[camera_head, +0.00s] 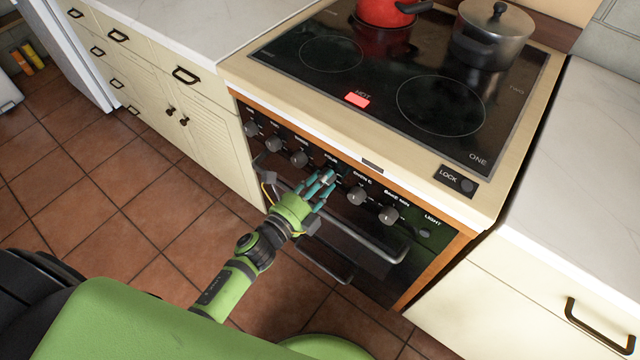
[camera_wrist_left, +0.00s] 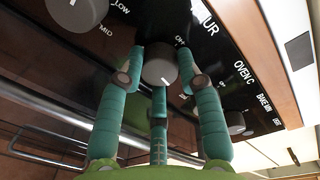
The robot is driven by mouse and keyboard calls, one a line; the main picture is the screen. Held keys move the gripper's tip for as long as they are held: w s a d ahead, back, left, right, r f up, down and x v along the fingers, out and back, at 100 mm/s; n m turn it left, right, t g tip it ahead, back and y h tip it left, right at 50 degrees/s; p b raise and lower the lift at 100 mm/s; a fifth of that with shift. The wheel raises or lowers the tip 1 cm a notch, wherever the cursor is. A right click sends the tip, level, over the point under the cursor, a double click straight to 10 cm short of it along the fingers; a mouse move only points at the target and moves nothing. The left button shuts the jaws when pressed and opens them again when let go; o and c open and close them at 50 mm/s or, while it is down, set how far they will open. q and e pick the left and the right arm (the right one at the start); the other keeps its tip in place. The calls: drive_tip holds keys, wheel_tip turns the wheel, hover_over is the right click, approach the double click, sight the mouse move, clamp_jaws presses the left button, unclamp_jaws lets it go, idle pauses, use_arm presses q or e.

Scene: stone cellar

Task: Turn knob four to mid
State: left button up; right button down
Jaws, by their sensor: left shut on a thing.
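Knob four (camera_wrist_left: 158,65) is a grey round knob on the stove's dark front panel, under a label that ends in "UR" in the left wrist view. A short white mark shows low on its face, and part of an "OFF" label shows above it. My left gripper (camera_head: 322,184) has its teal fingers closed around this knob. In the left wrist view its fingers (camera_wrist_left: 160,76) sit at both sides of the knob and below it. In the head view the fingers mostly hide the knob. My right gripper is in neither view.
More knobs flank it: one on the left (camera_head: 299,158) and oven knobs on the right (camera_head: 356,196). An oven handle (camera_head: 375,243) runs below. The black hob (camera_head: 390,70) above carries a red pot (camera_head: 385,12), a steel pot (camera_head: 492,40) and a lit "HOT" light (camera_head: 357,100).

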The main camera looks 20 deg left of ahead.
use_arm(q)
drive_tip(key=m, duration=0.1)
drive_tip(key=m+b, duration=0.1)
drive_tip(key=m, duration=0.1)
drive_tip(key=m+b, duration=0.1)
drive_tip(key=shift+s+d+f, duration=0.1)
drive_tip(key=shift+d, duration=0.2)
drive_tip(key=shift+m, duration=0.3)
drive_tip(key=o, duration=0.9)
drive_tip(key=shift+f, duration=0.1)
drive_tip(key=shift+o, duration=1.2)
drive_tip(key=v, duration=1.2)
